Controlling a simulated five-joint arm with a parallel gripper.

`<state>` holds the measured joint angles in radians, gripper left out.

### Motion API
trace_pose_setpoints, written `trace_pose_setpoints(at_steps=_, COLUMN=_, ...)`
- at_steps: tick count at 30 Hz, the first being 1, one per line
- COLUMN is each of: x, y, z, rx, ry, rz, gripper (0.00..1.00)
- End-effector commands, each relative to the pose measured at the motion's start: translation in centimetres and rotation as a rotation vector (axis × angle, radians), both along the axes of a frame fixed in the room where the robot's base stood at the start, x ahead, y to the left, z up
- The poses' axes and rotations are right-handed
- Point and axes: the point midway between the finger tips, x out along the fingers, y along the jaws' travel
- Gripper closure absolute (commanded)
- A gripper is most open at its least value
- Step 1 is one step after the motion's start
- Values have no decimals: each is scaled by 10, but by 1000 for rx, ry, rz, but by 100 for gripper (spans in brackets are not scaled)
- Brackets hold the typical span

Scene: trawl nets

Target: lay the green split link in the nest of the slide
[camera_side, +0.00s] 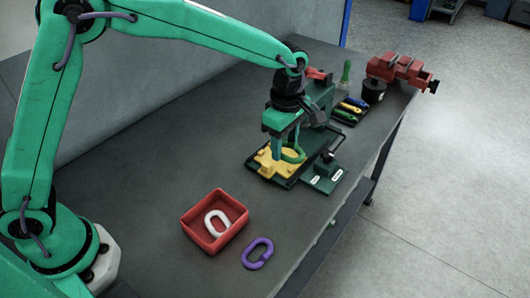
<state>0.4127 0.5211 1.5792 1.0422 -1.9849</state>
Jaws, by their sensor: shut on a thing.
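The green split link (293,153) is an oval ring held between the fingers of my gripper (284,147). My gripper is shut on it and points down over the slide. The slide is a yellow block (272,166) on a dark green machine base (262,172). The link is at or just above the yellow block; I cannot tell whether it touches it. The nest is mostly hidden behind the fingers and the link.
A red tray (188,228) holds a white link (216,223). A purple link (257,253) lies on the bench to its right. A red vise (402,70), a black tin (373,91) and a tool tray (349,110) stand behind. The bench left of the machine is clear.

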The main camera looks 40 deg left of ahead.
Motion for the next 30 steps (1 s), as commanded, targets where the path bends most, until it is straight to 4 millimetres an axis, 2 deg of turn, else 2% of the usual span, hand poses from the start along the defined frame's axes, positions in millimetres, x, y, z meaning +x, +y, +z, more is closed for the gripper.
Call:
trace_pose_setpoints(at_steps=15, x=58, y=56, z=-48, rx=-1, ry=-1, rz=0, gripper=81)
trace_pose_setpoints(at_steps=21, x=65, y=63, z=-54, rx=-1, ry=-2, rz=-1, gripper=81)
trace_pose_setpoints(at_steps=26, x=65, y=63, z=-54, rx=-1, ry=-2, rz=-2, gripper=81)
trace_pose_setpoints(at_steps=30, x=65, y=63, z=-63, rx=0, ry=0, rz=-2, gripper=81)
